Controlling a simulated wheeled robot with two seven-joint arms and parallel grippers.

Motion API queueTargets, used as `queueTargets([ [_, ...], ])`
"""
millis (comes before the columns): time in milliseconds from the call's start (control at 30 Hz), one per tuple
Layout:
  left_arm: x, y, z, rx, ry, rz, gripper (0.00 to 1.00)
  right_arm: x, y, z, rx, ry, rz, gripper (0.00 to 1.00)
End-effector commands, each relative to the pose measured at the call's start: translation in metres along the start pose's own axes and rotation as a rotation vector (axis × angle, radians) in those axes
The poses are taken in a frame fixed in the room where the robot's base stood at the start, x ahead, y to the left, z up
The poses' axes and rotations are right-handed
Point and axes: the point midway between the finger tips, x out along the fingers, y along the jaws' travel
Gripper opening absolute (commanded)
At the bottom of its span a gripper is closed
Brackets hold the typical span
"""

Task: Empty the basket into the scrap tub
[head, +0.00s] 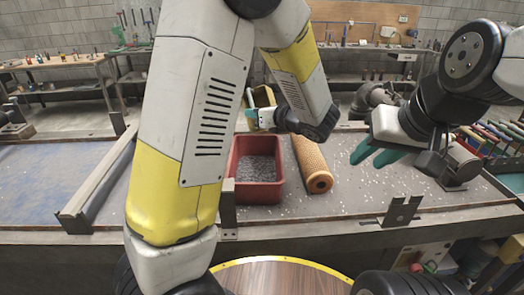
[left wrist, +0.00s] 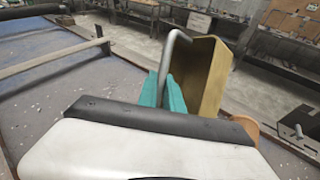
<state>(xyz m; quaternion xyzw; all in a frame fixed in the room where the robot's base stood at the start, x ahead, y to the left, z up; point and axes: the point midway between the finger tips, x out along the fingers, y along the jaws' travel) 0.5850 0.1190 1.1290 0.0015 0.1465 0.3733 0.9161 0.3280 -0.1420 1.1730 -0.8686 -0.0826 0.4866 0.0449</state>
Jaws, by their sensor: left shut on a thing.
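The basket (head: 264,97) is a small yellow-brown box with a grey handle. In the head view it is above and behind the red scrap tub, partly hidden by my left arm. My left gripper (head: 251,110) has teal fingers shut on its handle. The left wrist view shows the fingers (left wrist: 170,92) at the handle, with the basket (left wrist: 207,75) tilted beside them. Its inside is not clear to see. The scrap tub (head: 234,163) stands on the bench with grey bits in it. My right gripper (head: 376,152) is apart from both, its teal fingers spread and empty.
An orange perforated mesh tube (head: 310,160) lies on the bench just right of the tub. Small pale bits are scattered on the bench. A metal bracket (head: 402,212) is at the front edge.

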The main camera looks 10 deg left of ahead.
Motion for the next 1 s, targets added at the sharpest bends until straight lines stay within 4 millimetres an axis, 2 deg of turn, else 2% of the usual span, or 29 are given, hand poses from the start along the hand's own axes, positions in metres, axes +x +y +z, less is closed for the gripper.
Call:
queueTargets([
  [367, 0.005, -0.009, -0.004, 0.257, 0.148, 0.064, 0.00, 0.000, 0.000, 0.000, 0.000, 0.000, 0.000, 0.34],
  [600, 0.006, -0.016, 0.009, 0.399, 0.229, 0.098, 0.00, 0.000, 0.000, 0.000, 0.000, 0.000, 0.000, 0.34],
  [800, 0.014, -0.033, 0.012, 0.531, 0.304, 0.127, 0.00, 0.000, 0.000, 0.000, 0.000, 0.000, 0.000, 0.34],
  [1000, 0.016, -0.046, 0.028, 0.650, 0.373, 0.150, 0.00, 0.000, 0.000, 0.000, 0.000, 0.000, 0.000, 0.34],
])
